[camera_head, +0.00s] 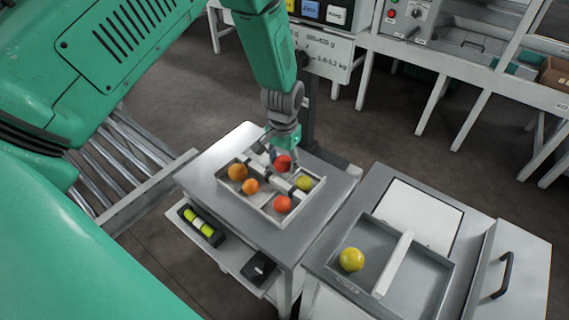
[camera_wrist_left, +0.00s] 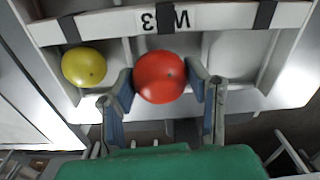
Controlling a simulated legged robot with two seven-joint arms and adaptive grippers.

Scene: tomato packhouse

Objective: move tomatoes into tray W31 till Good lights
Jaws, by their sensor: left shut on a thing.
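My left gripper (camera_head: 280,152) is shut on a red tomato (camera_head: 283,163) at the back of a light tray. In the left wrist view the same tomato (camera_wrist_left: 160,77) sits between the two fingers (camera_wrist_left: 162,88). I cannot tell whether the held tomato touches the tray floor. My right gripper is out of view.
A grey tray (camera_head: 440,263) with a white divider and one yellow tomato (camera_head: 352,259) stands on the right bench. A display panel (camera_head: 311,9) with coloured fields stands behind; no lit field can be told. A black holder (camera_head: 201,225) with yellow-green items sits at the front-left.

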